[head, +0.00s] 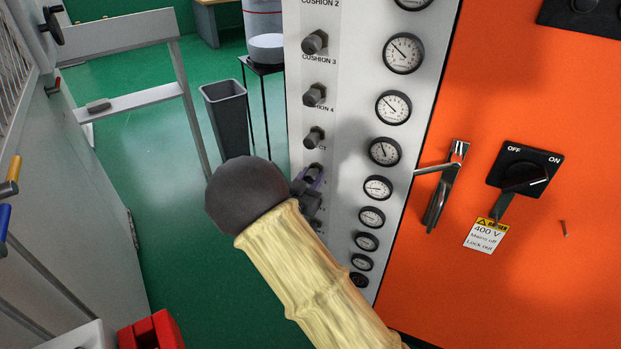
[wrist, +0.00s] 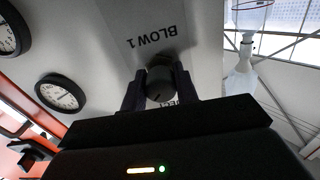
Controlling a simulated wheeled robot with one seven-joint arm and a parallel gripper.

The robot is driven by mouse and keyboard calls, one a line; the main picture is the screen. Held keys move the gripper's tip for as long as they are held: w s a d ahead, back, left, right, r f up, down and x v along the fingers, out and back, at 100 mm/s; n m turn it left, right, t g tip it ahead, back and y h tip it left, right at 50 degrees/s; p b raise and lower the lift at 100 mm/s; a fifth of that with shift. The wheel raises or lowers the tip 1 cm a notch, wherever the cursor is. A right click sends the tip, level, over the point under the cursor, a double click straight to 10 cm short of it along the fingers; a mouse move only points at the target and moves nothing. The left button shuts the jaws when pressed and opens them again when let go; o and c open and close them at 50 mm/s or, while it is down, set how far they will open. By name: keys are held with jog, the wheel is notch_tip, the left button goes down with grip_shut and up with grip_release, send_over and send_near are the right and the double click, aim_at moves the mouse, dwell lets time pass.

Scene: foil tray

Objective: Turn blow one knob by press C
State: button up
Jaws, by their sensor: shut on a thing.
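The blow one knob (wrist: 160,82) is a dark round knob on the pale press panel. In the wrist view it sits between the printed words BLOW 1 and a partly hidden label ending in JECT. My gripper (wrist: 160,90) is shut on it, with one dark finger on each side. In the head view my gripper (head: 308,197) is at the lower part of the knob column, beside the panel (head: 345,150). My wrist and arm hide the lower panel there, and the held knob is hard to make out.
More dark knobs (head: 314,95) stand above in the same column. Several round gauges (head: 393,107) run down the panel's right side. An orange cabinet with a metal handle (head: 445,185) and a black switch (head: 524,175) is at right. A grey bin (head: 227,115) stands behind left.

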jog(key=shift+m+b, duration=0.4)
jog(key=shift+b, duration=0.05)
jog(key=m+b, duration=0.5)
jog(key=shift+f, duration=0.2)
jog(key=m+b, duration=0.3)
jog(key=shift+b, duration=0.4)
jog(key=shift+a+r+m+b, duration=0.1)
jog(key=shift+r+m+b, duration=0.05)
jog(key=shift+m+b, duration=0.4)
jog(key=shift+r, duration=0.1)
jog(key=o, duration=1)
